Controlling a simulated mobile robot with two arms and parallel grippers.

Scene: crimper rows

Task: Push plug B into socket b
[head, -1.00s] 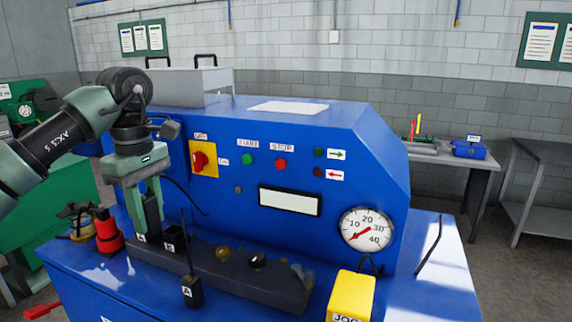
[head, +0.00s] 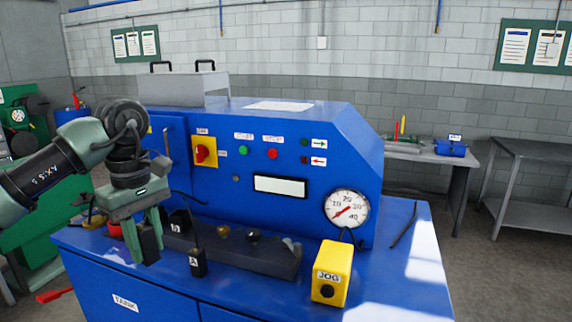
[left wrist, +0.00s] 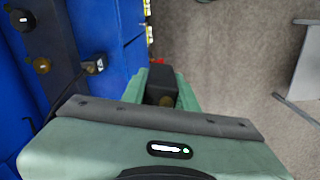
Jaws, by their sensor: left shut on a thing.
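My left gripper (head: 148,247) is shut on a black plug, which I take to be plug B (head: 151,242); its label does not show. The plug also shows between the fingers in the left wrist view (left wrist: 160,83), with a round brass-coloured spot at its near end. The black block marked B, socket b (head: 178,221), stands at the left end of the dark rail, just right of and behind the gripper. The held plug is apart from it. My right gripper is not in view.
Plug A (head: 198,264), with an upright cable, stands in front of the rail (head: 265,262); it also shows in the left wrist view (left wrist: 95,66). Knobs sit along the rail. A yellow JOG box (head: 330,272) stands right. The blue machine front (head: 330,200) rises behind.

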